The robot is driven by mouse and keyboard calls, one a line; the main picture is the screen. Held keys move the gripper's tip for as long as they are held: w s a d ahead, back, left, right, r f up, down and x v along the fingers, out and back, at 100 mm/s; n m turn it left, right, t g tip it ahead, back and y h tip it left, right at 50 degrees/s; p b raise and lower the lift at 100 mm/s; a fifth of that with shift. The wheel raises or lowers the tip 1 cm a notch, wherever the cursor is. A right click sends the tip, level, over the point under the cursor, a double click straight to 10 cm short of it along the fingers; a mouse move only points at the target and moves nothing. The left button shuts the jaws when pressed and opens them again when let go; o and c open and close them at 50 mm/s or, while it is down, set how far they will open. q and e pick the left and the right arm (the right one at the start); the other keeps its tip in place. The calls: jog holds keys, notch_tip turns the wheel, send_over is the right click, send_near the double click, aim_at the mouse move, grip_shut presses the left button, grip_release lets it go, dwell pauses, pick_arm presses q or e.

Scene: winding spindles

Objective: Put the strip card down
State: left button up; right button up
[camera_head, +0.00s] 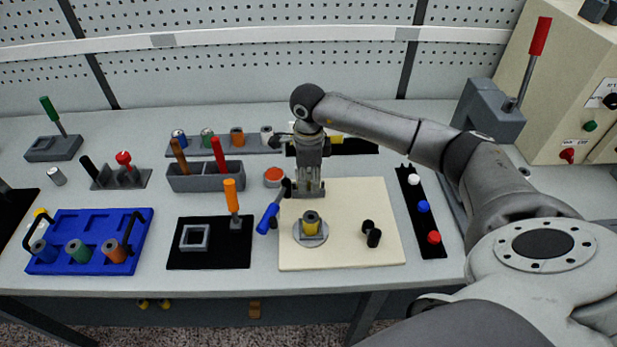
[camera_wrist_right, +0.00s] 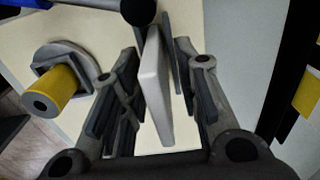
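The strip card (camera_wrist_right: 155,88) is a thin pale grey slab standing on edge between the fingers of my right gripper (camera_wrist_right: 160,85) in the right wrist view. A gap shows between the card and the left finger, so the fingers look open around it. A dark plate (camera_wrist_right: 172,60) stands close along its right side; I cannot tell whether it supports the card. In the head view my right gripper (camera_head: 309,192) points down at the back left edge of the cream board (camera_head: 345,195), and the card is mostly hidden between the fingers. My left gripper is not in view.
A yellow spool (camera_head: 311,224) stands on a round plate in front of the gripper. A blue-handled tool (camera_head: 268,218) lies close on the left. Black cylinders (camera_head: 373,237) sit on the board's right side. A grey bin (camera_head: 205,182) with handles stands behind left. The board's right rear is clear.

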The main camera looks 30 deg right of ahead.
jog(key=shift+r, duration=0.2)
jog(key=shift+w+r, duration=0.1)
jog(key=shift+r, duration=0.25)
notch_tip(320, 180, up, 10)
jog(key=b, duration=0.3)
jog(key=shift+f, duration=0.1)
jog(key=shift+r, duration=0.7)
jog(key=shift+c, duration=0.5)
